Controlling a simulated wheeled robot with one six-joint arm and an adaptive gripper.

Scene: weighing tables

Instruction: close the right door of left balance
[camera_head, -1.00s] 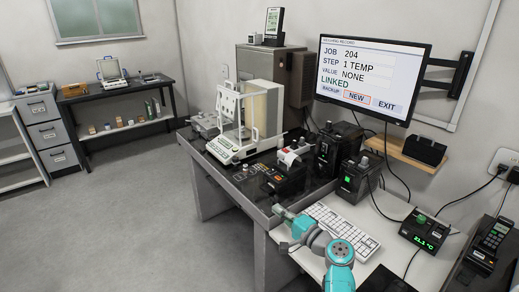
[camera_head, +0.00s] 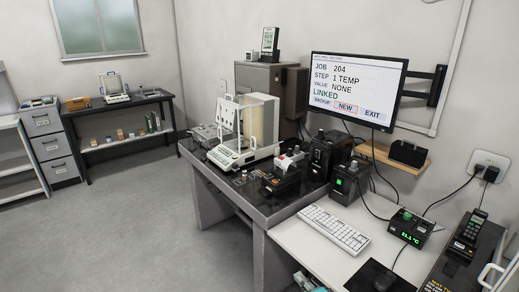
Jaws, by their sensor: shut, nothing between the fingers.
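A white balance (camera_head: 228,157) with a draft shield stands on the dark-topped table in the middle of the view. A white perforated panel stands at its left, a pale cream panel rises at its back right, and thin white handle frames show at its front. I cannot tell clearly how far its right door stands open. A second, smaller balance (camera_head: 118,98) stands on the dark table at the back left. Only a small teal piece of my arm shows at the bottom edge; my gripper is not in view.
The dark table (camera_head: 262,211) also holds a small printer (camera_head: 289,161) and black boxes right of the balance. A white keyboard (camera_head: 335,229) lies on the pale desk in front. A monitor (camera_head: 357,88) hangs on the wall. The floor at left is clear.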

